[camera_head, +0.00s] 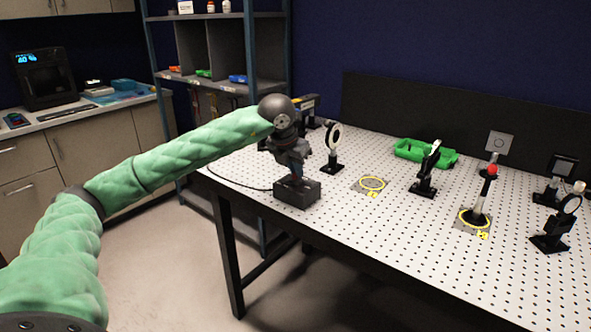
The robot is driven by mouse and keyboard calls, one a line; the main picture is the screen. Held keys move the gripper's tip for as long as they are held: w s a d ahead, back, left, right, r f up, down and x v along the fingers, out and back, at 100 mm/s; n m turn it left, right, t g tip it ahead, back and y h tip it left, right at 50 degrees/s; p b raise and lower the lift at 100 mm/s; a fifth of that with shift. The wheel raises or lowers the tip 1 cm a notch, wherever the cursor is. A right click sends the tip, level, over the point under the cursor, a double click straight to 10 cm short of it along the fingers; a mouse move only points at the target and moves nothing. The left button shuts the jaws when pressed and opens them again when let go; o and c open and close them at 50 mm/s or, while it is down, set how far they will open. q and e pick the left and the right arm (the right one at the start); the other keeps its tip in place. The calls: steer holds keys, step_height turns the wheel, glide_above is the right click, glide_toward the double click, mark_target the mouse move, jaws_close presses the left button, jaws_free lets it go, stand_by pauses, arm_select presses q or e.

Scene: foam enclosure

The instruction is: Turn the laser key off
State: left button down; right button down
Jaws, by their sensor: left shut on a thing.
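My left arm reaches in from the left, and my left gripper (294,168) points down at the top of a black box (297,193) near the left front edge of the perforated optical table (330,217). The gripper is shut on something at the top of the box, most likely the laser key. The key itself is hidden by the fingers and too small to make out, so its turn position cannot be told. A dark cable runs from the box to the left. My right gripper is not in view.
A round optic on a post (333,148) stands just behind the box. Further right are a yellow ring mark (372,184), another mount (424,175), a green tray (410,152), a red-topped post (484,193) and more mounts. A shelf rack stands behind left.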

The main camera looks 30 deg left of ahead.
arm_select(q)
steer(key=shift+r, duration=0.15)
steer(key=c, duration=1.5)
jaws_free()
steer(key=shift+c, duration=0.2)
